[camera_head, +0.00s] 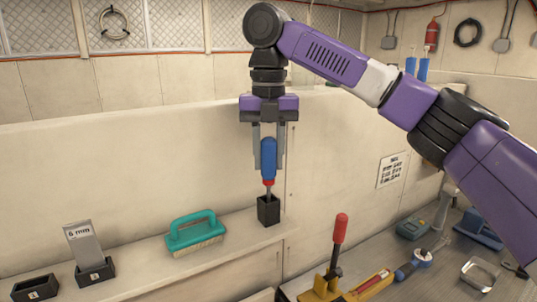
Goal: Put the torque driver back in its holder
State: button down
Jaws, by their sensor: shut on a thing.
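The torque driver (268,160) has a blue handle with a red collar and a thin metal shaft. It hangs upright, shaft down, in my gripper (268,155), whose fingers are shut around the blue handle. Below it, a small black holder block (269,210) stands near the right end of the light ledge. The shaft's lower end meets the top of this block; I cannot tell whether it is inside the opening or just in front of or behind it.
Left along the ledge (225,253) are a teal brush (195,233), a black block holding a "6 mm" plate (84,246), and an empty-looking black block (35,288). A red-handled tool (340,230) stands upright in a yellow holder (325,291) on the lower bench, among several tools.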

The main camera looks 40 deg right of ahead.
jog(key=c, duration=1)
grip_release()
jog(key=shift+r, duration=3.9)
